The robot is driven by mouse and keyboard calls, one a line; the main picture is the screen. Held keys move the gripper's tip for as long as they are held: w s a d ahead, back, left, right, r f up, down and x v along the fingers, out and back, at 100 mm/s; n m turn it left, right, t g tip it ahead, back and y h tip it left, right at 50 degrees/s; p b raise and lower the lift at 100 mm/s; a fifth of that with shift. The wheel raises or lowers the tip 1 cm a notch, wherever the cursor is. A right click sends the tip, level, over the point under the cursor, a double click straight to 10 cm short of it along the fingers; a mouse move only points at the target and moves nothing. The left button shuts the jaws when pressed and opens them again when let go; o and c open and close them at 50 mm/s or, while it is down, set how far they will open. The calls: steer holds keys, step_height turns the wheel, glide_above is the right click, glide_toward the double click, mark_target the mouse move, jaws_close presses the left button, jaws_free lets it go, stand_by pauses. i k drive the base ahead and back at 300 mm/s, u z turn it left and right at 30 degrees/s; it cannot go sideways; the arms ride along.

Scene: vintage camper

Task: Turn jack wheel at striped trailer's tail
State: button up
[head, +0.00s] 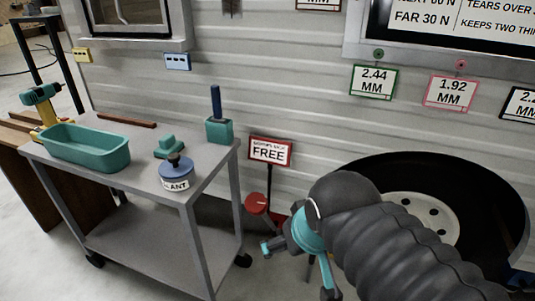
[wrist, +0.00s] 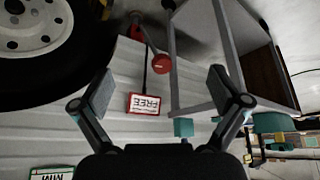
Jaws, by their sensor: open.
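The small red wheel (head: 257,203) of a jack is low beside the ribbed grey trailer wall (head: 305,110), between the cart and the black tyre. It also shows in the wrist view (wrist: 161,65), where the picture is upside down. More red jack parts (wrist: 137,30) show behind it. A red-framed sign reading FREE (head: 270,151) stands above it on a dark post; its smaller top line is hard to read. My gripper (wrist: 160,78) is open and empty. In the wrist view the wheel lies between its fingers but beyond them, apart. In the head view my arm hides part of the jack.
A grey cart (head: 110,190) stands close left of the wheel, bearing a teal tray (head: 87,148), a labelled blue tin (head: 177,174) and a teal holder (head: 219,130). The tyre (wrist: 50,60) is on the other side. Grey floor shows below the wheel.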

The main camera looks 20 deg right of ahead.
mark_target(256, 205)
steer(key=u, duration=0.05)
steer(key=k, duration=1.1)
steer(key=z, duration=0.95)
steer(key=i, duration=1.35)
steer(key=u, duration=0.95)
